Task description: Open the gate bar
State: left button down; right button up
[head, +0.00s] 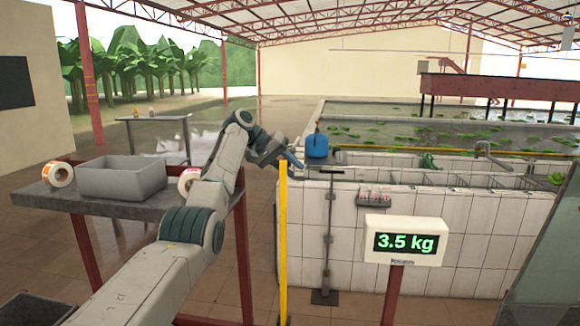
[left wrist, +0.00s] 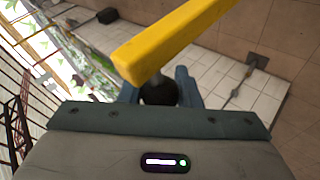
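The yellow gate bar (head: 283,245) runs straight up the middle of the head view, its top end by my left gripper. In the left wrist view the bar (left wrist: 175,40) crosses the top, with a pale stem and a dark round knob (left wrist: 158,93) at its near end. My left gripper (head: 290,160) has blue fingers, which also show in the left wrist view (left wrist: 158,90) close against both sides of the knob. The fingers seem shut on it; their tips are partly hidden. My right gripper is not in view.
A grey table (head: 110,204) with a grey bin (head: 122,178) and label rolls stands at the left. A white tiled tank (head: 430,235) with a blue container (head: 317,146) stands to the right. A scale display (head: 404,242) reading 3.5 kg stands in front of the tank.

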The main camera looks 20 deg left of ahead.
pick_arm(q)
jog(key=c, duration=1.2)
grip_release()
jog(key=shift+f, duration=0.4)
jog(key=shift+o, duration=0.6)
jog(key=shift+w, duration=0.2)
jog(key=shift+a+r, duration=0.3)
jog(key=shift+r, duration=0.05)
jog(key=b+v, duration=0.3)
jog(key=v, duration=0.6)
jog(key=shift+a+r+b, duration=0.2)
jog(key=shift+a+b, duration=0.15)
jog(key=shift+b, duration=0.05)
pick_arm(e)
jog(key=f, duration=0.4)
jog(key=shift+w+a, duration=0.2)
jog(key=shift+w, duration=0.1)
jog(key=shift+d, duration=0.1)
